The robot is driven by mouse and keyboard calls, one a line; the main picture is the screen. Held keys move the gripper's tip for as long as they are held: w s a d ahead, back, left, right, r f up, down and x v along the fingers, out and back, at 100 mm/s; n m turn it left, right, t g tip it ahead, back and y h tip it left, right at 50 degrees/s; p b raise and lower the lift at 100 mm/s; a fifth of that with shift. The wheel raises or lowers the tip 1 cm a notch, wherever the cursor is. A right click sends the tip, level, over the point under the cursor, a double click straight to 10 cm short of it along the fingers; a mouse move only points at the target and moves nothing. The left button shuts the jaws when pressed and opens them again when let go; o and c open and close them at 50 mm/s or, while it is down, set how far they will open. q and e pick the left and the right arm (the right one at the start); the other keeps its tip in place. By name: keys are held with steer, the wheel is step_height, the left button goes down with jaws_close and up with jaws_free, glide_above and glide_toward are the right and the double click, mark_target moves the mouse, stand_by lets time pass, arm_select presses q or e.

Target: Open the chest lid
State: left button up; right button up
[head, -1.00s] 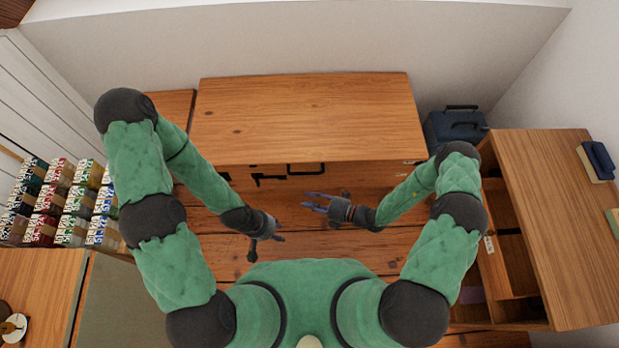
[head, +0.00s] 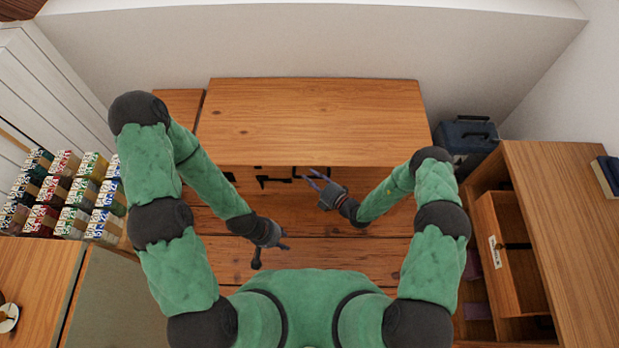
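The wooden chest's lid (head: 312,115) is a broad flat plank top against the back wall, and it looks shut. Below its front edge, the chest's dark front hardware (head: 272,181) shows in part. My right gripper (head: 312,177) is at the chest's front, just below the lid's front edge, with its two thin fingers apart and nothing between them. Its fingertips overlap the dark handle area in the picture, and I cannot tell whether they touch it. My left gripper (head: 272,252) is lower and to the left, over the floorboards, with its fingers spread and empty.
A blue-grey toolbox (head: 467,140) stands right of the chest. An open-fronted wooden cabinet (head: 570,215) with a drawer is at the right. Stacked small boxes (head: 68,195) are at the left. Floorboards (head: 320,250) between me and the chest are clear.

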steer(key=shift+w+a+f, duration=0.1)
steer(key=shift+w+a, duration=0.35)
jaws_close()
